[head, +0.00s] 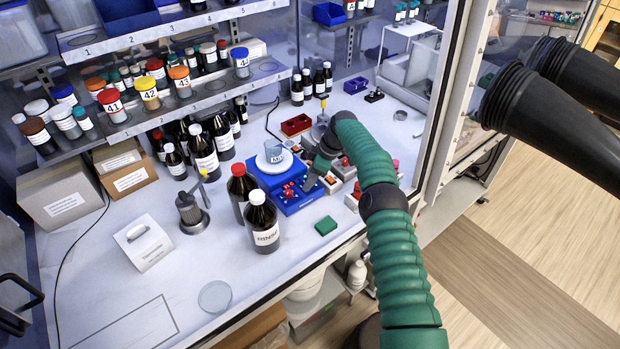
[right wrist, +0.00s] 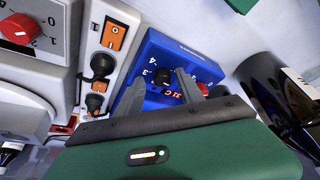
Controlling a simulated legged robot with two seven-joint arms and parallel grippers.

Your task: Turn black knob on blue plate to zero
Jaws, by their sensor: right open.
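The blue plate (head: 292,203) stands on the bench in the head view, with a beaker (head: 273,152) on its round white top. My right gripper (head: 308,184), on the green-sleeved arm, is at the plate's front right side. In the right wrist view the blue plate (right wrist: 153,53) shows printed scale numbers and a lit red display. The black knob (right wrist: 163,76) appears between the two open fingertips of my right gripper (right wrist: 160,80). I cannot tell whether the fingers touch it. The knob's pointer is too small to read. My left gripper is not in view.
A red knob (right wrist: 203,88) is close to the right finger.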

